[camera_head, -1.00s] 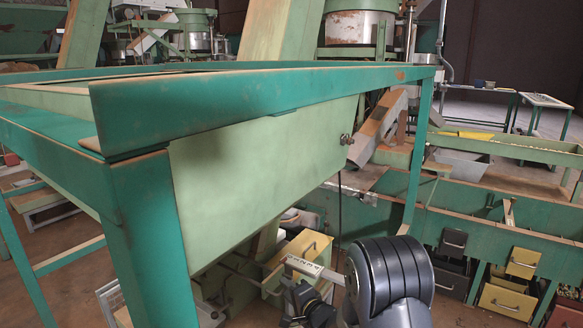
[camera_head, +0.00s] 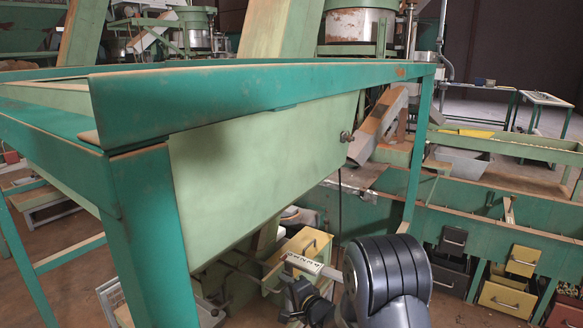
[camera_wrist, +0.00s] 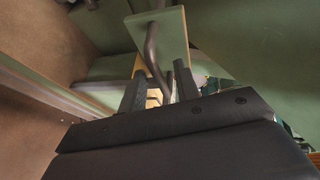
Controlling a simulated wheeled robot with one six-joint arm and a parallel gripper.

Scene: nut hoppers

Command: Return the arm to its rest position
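My gripper (camera_wrist: 160,90) shows in the wrist view with its two dark fingers standing apart, one on each side of a gap. I see nothing gripped between them. A bent grey-brown bar (camera_wrist: 153,52) and a pale green panel (camera_wrist: 165,28) lie beyond the fingertips; I cannot tell how far away they are. In the head view my dark, rounded arm link (camera_head: 388,275) is at the bottom, right of centre, below and in front of the green hopper (camera_head: 260,165). The fingertips are not clear in the head view.
The hopper's teal frame (camera_head: 250,95) and its leg (camera_head: 158,235) fill the left and middle, close to my arm. A yellowish drawer box (camera_head: 308,243) sits low behind the arm. Teal bins with drawers (camera_head: 508,297) stand at the right. Brown floor (camera_head: 70,290) shows lower left.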

